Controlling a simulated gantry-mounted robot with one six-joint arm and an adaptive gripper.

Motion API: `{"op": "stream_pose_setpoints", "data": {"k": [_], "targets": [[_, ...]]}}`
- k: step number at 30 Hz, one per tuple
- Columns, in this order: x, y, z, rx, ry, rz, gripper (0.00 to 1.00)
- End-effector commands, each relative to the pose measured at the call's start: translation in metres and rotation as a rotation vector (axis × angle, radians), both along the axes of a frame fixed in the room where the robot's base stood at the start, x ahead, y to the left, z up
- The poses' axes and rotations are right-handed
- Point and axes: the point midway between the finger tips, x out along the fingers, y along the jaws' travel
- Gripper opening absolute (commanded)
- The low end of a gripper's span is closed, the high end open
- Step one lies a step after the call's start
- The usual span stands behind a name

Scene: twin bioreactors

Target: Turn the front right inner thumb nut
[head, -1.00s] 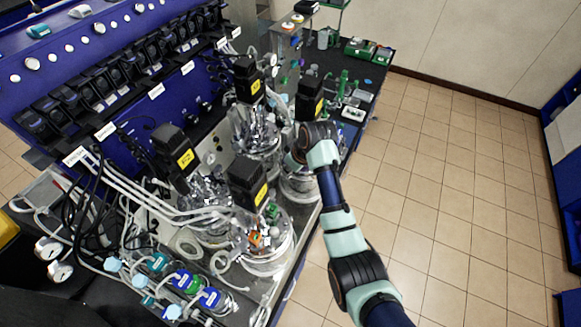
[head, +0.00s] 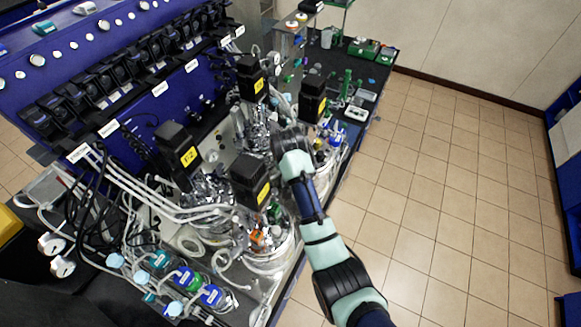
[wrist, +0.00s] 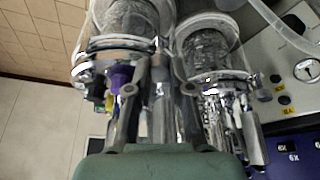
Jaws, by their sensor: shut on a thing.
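My gripper (wrist: 155,88) points in between two glass vessels in the wrist view. Its two fingers are close together around bright metal fittings by the head plates. It is shut on a small metal part there, which I take as the thumb nut; the nut's outline is hard to make out. The left vessel (wrist: 122,20) and the right vessel (wrist: 208,50) flank the fingers. In the head view my wrist covers the gripper and nut, among the motor-topped bioreactors, beside the back right reactor's black motor (head: 312,98) and behind the front motor (head: 250,180).
Two more black motors, the back left (head: 250,78) and front left (head: 177,150), stand close by. White tubes (head: 140,190) and black cables crowd the bench's left. Blue-capped bottles (head: 210,296) stand at the front. The tiled floor (head: 460,180) on the right is clear.

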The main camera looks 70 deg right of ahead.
Motion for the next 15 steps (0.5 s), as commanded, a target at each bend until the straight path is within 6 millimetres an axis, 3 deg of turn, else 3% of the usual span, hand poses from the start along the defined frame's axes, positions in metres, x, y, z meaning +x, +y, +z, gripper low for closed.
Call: {"op": "stream_pose_setpoints", "data": {"k": [15], "targets": [[0.0018, 0.0006, 0.0009, 0.000, -0.001, -0.137, 0.00]]}}
